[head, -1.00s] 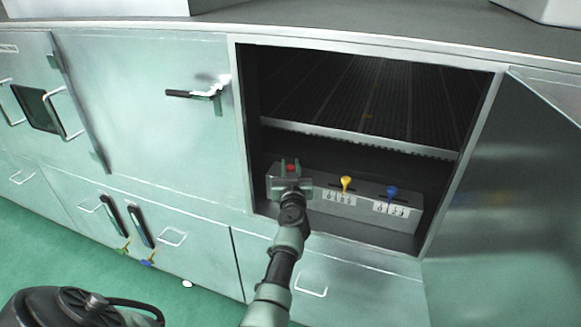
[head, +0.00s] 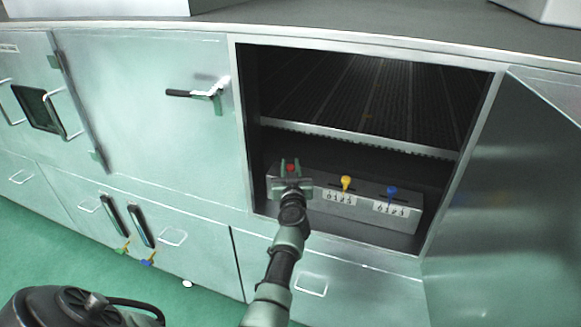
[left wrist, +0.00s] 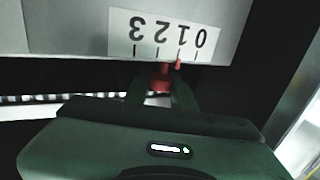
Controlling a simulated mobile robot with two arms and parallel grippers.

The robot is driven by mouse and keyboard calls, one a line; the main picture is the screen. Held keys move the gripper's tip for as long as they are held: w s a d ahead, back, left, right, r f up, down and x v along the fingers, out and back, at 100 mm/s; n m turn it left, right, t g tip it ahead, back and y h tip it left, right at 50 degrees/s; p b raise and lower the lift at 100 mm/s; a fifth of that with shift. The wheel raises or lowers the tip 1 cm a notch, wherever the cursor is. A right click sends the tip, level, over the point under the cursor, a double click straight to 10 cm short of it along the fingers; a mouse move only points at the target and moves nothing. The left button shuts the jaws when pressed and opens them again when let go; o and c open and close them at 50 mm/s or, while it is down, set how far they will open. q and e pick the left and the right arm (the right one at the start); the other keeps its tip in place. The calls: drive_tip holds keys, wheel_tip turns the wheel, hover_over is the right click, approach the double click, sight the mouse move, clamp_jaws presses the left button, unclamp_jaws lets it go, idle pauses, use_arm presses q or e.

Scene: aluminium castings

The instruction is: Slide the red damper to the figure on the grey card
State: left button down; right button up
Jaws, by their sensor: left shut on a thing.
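The red damper (head: 291,168) is the leftmost of the slider knobs on a grey box inside the open compartment. My left gripper (head: 290,175) is shut on it, with a finger on either side. In the left wrist view the red damper (left wrist: 160,79) sits between the fingertips (left wrist: 161,85). Its thin red pointer is near the 1 mark of a white scale card (left wrist: 160,36), which reads 0 to 3 upside down there. The gripper hides this scale in the head view. I cannot make out a grey card. My right gripper is not in view.
To the right on the same box are a yellow knob (head: 346,183) and a blue knob (head: 391,192), each with its own white scale. The compartment door (head: 500,190) stands open on the right. A ribbed metal grate (head: 370,100) lies behind the box.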

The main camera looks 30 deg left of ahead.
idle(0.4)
use_arm(q)
drive_tip(key=shift+s+a+r+p, duration=0.15)
drive_tip(key=shift+a+r+p, duration=0.05)
drive_tip(key=shift+a+p, duration=0.65)
drive_tip(key=shift+p, duration=0.1)
drive_tip(key=shift+s+a+f, duration=0.1)
drive_tip(key=shift+a+f, duration=0.1)
drive_tip(key=shift+a, duration=0.1)
drive_tip(key=c, duration=1.2)
unclamp_jaws()
drive_tip(key=shift+c, duration=0.2)
drive_tip(key=shift+o, duration=0.4)
drive_tip(key=shift+a+f, duration=0.1)
drive_tip(key=shift+a, duration=0.1)
drive_tip(key=shift+d, duration=0.1)
